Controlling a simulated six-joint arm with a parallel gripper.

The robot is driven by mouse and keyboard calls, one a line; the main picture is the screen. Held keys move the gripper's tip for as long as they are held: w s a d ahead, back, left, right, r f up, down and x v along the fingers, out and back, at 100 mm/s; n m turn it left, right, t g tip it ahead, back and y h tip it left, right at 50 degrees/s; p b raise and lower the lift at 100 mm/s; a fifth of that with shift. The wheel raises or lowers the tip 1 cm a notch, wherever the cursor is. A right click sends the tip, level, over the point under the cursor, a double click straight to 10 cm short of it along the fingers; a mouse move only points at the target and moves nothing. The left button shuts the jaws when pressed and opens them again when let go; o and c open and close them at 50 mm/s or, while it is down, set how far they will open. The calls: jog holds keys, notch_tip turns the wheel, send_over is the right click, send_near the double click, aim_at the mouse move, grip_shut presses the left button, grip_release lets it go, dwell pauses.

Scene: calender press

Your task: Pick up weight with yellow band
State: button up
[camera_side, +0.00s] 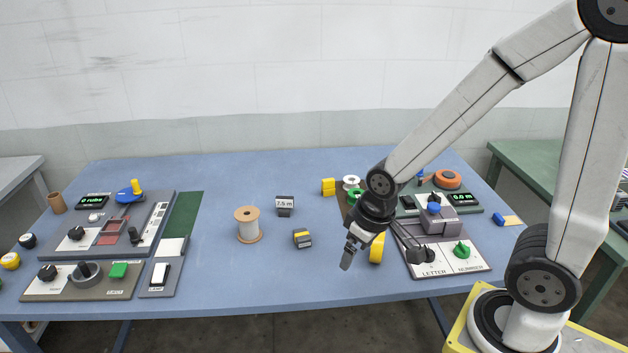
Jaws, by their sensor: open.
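The weight with the yellow band (302,238) is a small grey block with a yellow stripe, standing on the blue table near the middle. My gripper (350,252) is to its right, pointing down and apart from it. A second grey weight with a white label (285,205) stands just behind and left of the yellow-banded one.
A wooden spool (248,224) stands left of the weights. A yellow round object (377,247) is close beside my gripper, and a yellow block (328,187) lies behind. Control panels (120,240) fill the left; another panel (445,262) is at right. The table front centre is clear.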

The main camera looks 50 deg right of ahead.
jog(key=m+t+y, duration=0.1)
jog(key=m+y, duration=0.9)
jog(key=m, duration=1)
send_near(306, 233)
jog(key=s+a, duration=0.1)
jog(key=a, duration=0.1)
jog(key=s+a+f, duration=0.1)
jog(key=a, duration=0.2)
jog(key=s+a, duration=0.1)
jog(key=a, duration=0.1)
jog(key=shift+s+a+f, duration=0.2)
jog(key=shift+s+f, duration=0.15)
jog(key=shift+s, duration=0.05)
jog(key=w+d+m+t, duration=0.1)
jog(key=w+d+f+m+t+y, duration=0.1)
jog(key=d+m, duration=0.1)
jog(key=w+d+f+m+t, duration=0.1)
jog(key=d, duration=0.1)
jog(key=shift+m+t, duration=0.3)
jog(key=shift+t, duration=0.1)
jog(key=shift+a, duration=0.1)
jog(key=shift+x, duration=3.85)
jog(key=shift+r, duration=0.2)
